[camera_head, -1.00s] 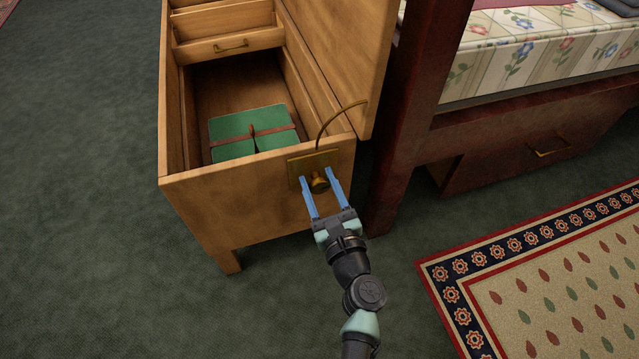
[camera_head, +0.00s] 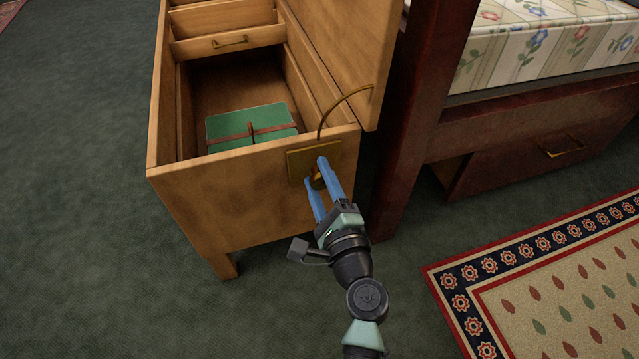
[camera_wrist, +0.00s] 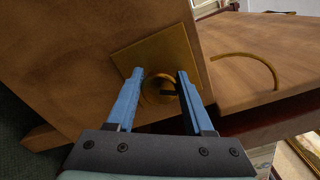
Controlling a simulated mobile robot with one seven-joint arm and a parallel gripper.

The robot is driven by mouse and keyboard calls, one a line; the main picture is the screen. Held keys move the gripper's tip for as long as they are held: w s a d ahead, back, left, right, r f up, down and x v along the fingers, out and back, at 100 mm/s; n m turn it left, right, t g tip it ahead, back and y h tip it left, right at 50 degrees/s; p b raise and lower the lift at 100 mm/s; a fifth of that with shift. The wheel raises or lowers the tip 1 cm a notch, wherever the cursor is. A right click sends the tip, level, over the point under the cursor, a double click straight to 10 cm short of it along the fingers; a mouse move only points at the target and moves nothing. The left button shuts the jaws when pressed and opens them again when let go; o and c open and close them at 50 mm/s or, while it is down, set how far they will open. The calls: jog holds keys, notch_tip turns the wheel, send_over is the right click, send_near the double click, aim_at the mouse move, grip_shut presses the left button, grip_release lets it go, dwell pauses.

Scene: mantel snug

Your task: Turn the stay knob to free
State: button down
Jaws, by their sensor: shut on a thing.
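The brass stay knob (camera_head: 317,180) sits on a square brass plate (camera_head: 300,168) on the end wall of a wooden chest (camera_head: 235,205). My gripper (camera_head: 315,173) has its two blue fingers on either side of the knob and is shut on it. The wrist view shows the knob (camera_wrist: 160,90) between the fingers (camera_wrist: 158,80), with a dark mark on its face; the plate (camera_wrist: 140,55) looks tilted there. A curved brass stay (camera_head: 340,103) runs from above the plate to the raised lid (camera_head: 345,50).
A green strapped bundle (camera_head: 230,128) lies inside the open chest, near a sliding wooden tray (camera_head: 225,43). A dark red bed post (camera_head: 425,90) stands close on the right. A patterned rug (camera_head: 560,290) lies at lower right. Green carpet is clear at left.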

jog(key=n+b, duration=0.1)
jog(key=n, duration=0.1)
jog(key=n+b, duration=0.2)
jog(key=n, duration=0.1)
jog(key=shift+f+n, duration=0.2)
jog(key=shift+n, duration=0.1)
dwell(0.5)
jog(key=shift+c, duration=1.6)
grip_release()
jog(key=shift+r, duration=0.1)
jog(key=p+v, duration=0.3)
jog(key=v, duration=1)
jog(key=shift+r, duration=0.1)
